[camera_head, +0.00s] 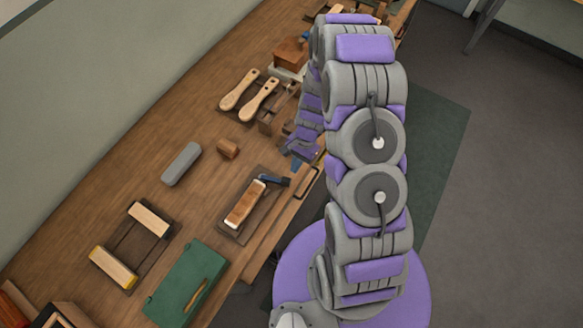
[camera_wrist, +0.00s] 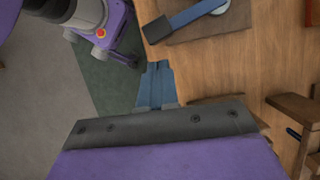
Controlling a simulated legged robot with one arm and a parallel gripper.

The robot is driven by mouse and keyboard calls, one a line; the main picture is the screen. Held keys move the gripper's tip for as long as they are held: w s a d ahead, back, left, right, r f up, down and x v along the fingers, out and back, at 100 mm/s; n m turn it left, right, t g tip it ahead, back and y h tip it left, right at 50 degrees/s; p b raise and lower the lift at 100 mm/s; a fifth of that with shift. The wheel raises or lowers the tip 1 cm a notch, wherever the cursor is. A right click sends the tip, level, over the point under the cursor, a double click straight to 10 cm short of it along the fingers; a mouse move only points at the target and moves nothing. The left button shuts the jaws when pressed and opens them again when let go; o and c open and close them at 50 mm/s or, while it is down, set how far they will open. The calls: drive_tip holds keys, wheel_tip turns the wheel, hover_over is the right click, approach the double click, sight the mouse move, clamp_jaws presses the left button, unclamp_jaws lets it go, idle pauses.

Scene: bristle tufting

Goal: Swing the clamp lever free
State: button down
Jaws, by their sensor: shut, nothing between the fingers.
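The clamp lever (camera_head: 273,180) is a dark blue bar at the right end of a wooden fixture (camera_head: 232,228) near the bench's front edge. In the wrist view the lever (camera_wrist: 184,21) crosses the top, over a brown board and beside a round grey part. In the head view my gripper (camera_head: 296,164) is small, just up and right of the lever.
Two wooden brush handles (camera_head: 251,95) rest on a rack farther along the bench. A grey block (camera_head: 181,164), a small brown block (camera_head: 228,149), a frame with pale blocks (camera_head: 134,240) and a green case (camera_head: 187,284) are also there. Bare bench lies between them.

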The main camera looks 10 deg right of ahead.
drive_tip(key=shift+d+v, duration=0.35)
drive_tip(key=shift+v, duration=4.7)
drive_tip(key=s+a+r+n+h+b, duration=0.1)
drive_tip(key=s+r+n, duration=0.1)
drive_tip(key=s+r, duration=0.35)
drive_tip(key=s+a+r+n+b, duration=0.1)
drive_tip(key=s+r+n, duration=0.2)
drive_tip(key=r, duration=0.6)
drive_tip(key=s+r+n+b, duration=0.1)
drive_tip(key=s+r, duration=0.1)
drive_tip(key=s, duration=0.4)
drive_tip(key=s+d+r+n+h, duration=0.1)
drive_tip(key=s+r+n, duration=0.1)
drive_tip(key=s, duration=0.3)
drive_tip(key=s+r+n+t+h+b, duration=0.1)
drive_tip(key=s+r, duration=0.2)
drive_tip(key=s, duration=0.3)
drive_tip(key=shift+s+d+r+b, duration=0.2)
drive_tip(key=shift+s+r+b, duration=0.05)
drive_tip(key=shift+s+b, duration=0.1)
